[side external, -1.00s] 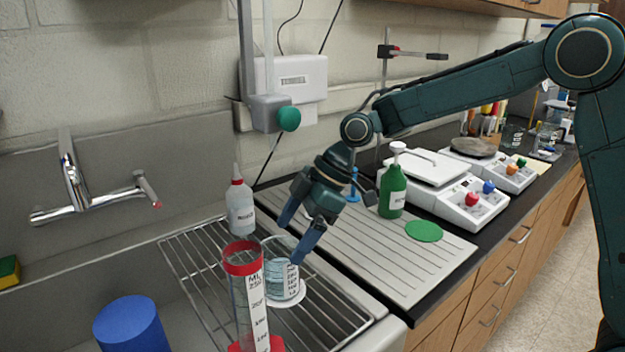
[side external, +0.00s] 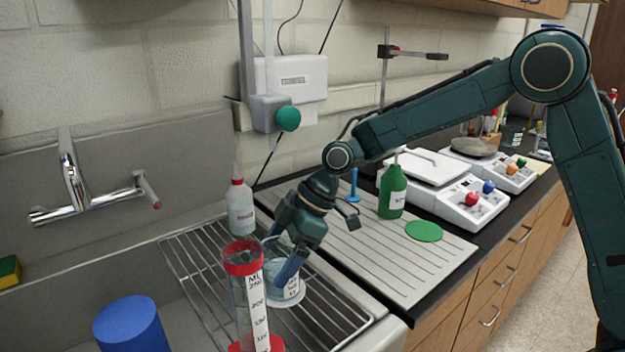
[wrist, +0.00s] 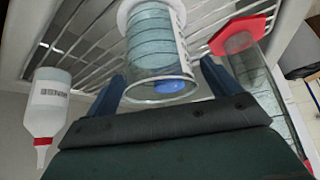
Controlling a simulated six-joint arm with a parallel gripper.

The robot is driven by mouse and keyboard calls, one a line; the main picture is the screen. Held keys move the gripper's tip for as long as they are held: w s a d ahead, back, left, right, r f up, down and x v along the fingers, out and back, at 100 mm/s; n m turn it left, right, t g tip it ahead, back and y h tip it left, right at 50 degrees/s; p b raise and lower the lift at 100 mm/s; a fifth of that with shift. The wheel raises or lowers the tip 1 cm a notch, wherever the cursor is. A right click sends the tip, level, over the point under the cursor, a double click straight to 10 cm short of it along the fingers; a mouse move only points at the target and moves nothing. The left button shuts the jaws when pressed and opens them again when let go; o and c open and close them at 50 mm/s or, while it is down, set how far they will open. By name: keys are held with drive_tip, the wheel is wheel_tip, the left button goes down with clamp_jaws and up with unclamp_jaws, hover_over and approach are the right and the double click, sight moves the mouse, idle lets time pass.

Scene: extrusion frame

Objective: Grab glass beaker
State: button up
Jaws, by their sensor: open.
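The glass beaker (side external: 287,285) stands on a white round base on the wire rack. It has a white label with markings and is partly hidden by my gripper and the graduated cylinder in the side view. In the wrist view the beaker (wrist: 155,50) lies ahead of and between my two fingers, with a blue round thing (wrist: 168,87) showing near its rim. My gripper (side external: 280,262) is open, with its fingers on either side of the beaker's upper part. My gripper also shows in the wrist view (wrist: 160,88). Contact between fingers and glass cannot be told.
A red-rimmed graduated cylinder (side external: 244,258) stands close in front of the beaker. A white wash bottle (side external: 240,208) stands behind it. A blue cylinder (side external: 132,325) is at the lower left.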

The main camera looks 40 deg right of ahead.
drive_tip(key=c, duration=1.2)
drive_tip(key=shift+r, duration=0.3)
drive_tip(key=s+d+r, duration=0.1)
drive_tip(key=s+d, duration=0.2)
drive_tip(key=d, duration=0.5)
drive_tip(key=s+d+r, duration=0.2)
drive_tip(key=s+d, duration=0.1)
drive_tip(key=d, duration=0.5)
drive_tip(key=shift+s+d, duration=0.2)
drive_tip(key=shift+s, duration=0.2)
idle(0.3)
drive_tip(key=shift+d, duration=0.1)
idle(0.7)
